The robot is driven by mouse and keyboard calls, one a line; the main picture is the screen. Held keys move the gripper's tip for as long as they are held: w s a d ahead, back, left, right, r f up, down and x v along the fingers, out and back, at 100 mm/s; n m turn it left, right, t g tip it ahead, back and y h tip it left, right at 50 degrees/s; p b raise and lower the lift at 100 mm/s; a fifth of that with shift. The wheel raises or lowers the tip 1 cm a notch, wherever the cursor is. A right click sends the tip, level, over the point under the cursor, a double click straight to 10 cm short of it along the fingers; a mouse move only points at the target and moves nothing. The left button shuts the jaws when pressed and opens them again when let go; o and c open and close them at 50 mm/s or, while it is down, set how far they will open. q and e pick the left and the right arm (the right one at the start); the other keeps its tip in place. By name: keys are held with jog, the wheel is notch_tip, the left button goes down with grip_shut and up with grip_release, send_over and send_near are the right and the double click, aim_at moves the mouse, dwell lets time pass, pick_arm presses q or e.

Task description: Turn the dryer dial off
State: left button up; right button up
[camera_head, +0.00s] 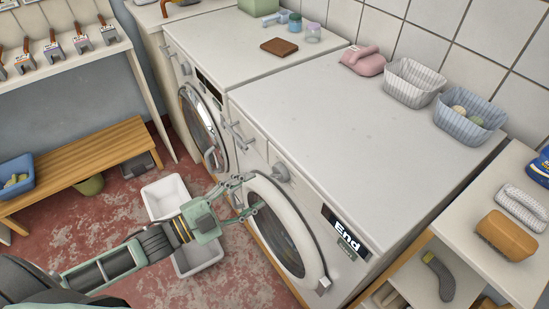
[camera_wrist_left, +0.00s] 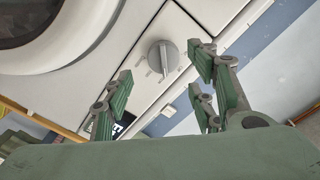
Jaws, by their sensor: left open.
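The grey dial (camera_head: 281,172) sits on the front panel of the nearer white machine (camera_head: 330,120), above its round door (camera_head: 272,232). That machine's display (camera_head: 345,235) reads "End". My left gripper (camera_head: 247,195) is open in front of the machine, beside the dial and apart from it. In the left wrist view the dial (camera_wrist_left: 163,55) shows in the gap between the two fingers of my left gripper (camera_wrist_left: 160,75), with small marks around it. Part of the display is hidden behind a finger there. My right gripper is not in view.
A second white machine (camera_head: 235,45) stands beyond the nearer one. White baskets (camera_head: 170,197) are on the floor below my left arm. A wooden bench (camera_head: 90,160) is at the left. A shelf with brushes (camera_head: 505,236) is at the right.

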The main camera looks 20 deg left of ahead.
aim_at(279, 174)
pick_arm(q)
jog(key=p+x, duration=0.1)
jog(key=x, duration=0.6)
jog(key=shift+d+r, duration=0.15)
jog(key=shift+d, duration=0.15)
jog(key=c, duration=0.8)
jog(key=shift+c, duration=1.3)
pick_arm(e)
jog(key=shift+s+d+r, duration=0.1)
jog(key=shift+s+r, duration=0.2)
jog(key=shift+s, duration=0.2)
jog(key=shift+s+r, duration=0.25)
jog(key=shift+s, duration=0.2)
